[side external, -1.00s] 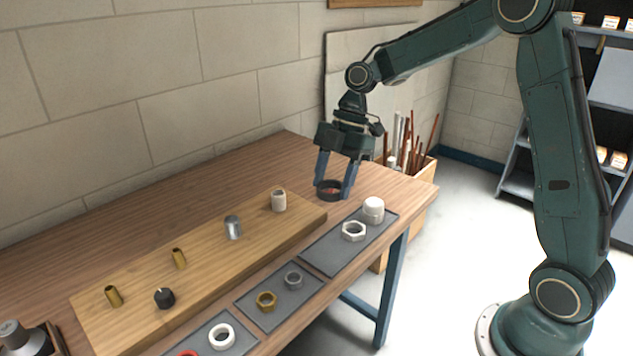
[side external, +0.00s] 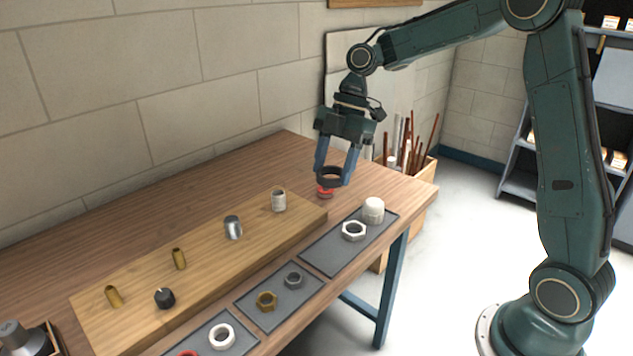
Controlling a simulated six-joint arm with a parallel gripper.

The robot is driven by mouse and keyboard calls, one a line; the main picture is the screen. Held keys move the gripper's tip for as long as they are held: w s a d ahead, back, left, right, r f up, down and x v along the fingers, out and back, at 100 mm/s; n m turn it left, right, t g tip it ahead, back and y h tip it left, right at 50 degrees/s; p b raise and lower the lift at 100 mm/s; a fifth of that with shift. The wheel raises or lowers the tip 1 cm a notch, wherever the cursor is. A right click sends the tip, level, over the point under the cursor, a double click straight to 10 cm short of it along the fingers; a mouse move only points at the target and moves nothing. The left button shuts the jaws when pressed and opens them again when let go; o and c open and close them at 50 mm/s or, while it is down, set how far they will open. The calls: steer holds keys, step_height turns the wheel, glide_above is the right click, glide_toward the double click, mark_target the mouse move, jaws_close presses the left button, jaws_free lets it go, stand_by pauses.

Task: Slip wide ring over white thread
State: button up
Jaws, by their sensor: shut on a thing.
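My gripper (side external: 332,176) is shut on a wide dark ring (side external: 330,178). It holds the ring roughly level above the far right part of the bench, just over a small red piece (side external: 324,192). The white threaded stub (side external: 279,201) stands upright near the right end of the wooden board, to the left of my gripper and apart from the ring. The thread's fine detail is too small to make out.
The wooden board (side external: 215,258) also bears a grey metal stub (side external: 233,228), brass stubs (side external: 179,259) and a black piece (side external: 165,298). Grey mats (side external: 322,262) in front hold nuts, a white ring (side external: 221,336) and a white cap (side external: 374,210). The bench behind the board is clear.

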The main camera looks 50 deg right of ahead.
mark_target(277, 193)
steer(key=w+f+m+t, duration=0.1)
steer(key=w+f+m, duration=0.1)
steer(key=w, duration=0.4)
steer(key=w+d+f+m+t, duration=0.1)
steer(key=w+f+m, duration=0.1)
steer(key=w+m, duration=0.2)
steer(key=w+f+m+t+h, duration=0.1)
steer(key=w+f+m, duration=0.1)
steer(key=w, duration=0.6)
steer(key=shift+w+d+f+m, duration=0.15)
steer(key=shift+d+f+m, duration=0.15)
steer(key=shift+d+m, duration=0.15)
steer(key=shift+f, duration=0.25)
steer(key=shift+f, duration=3.1)
steer(key=shift+f, duration=0.15)
steer(key=o, duration=1.5)
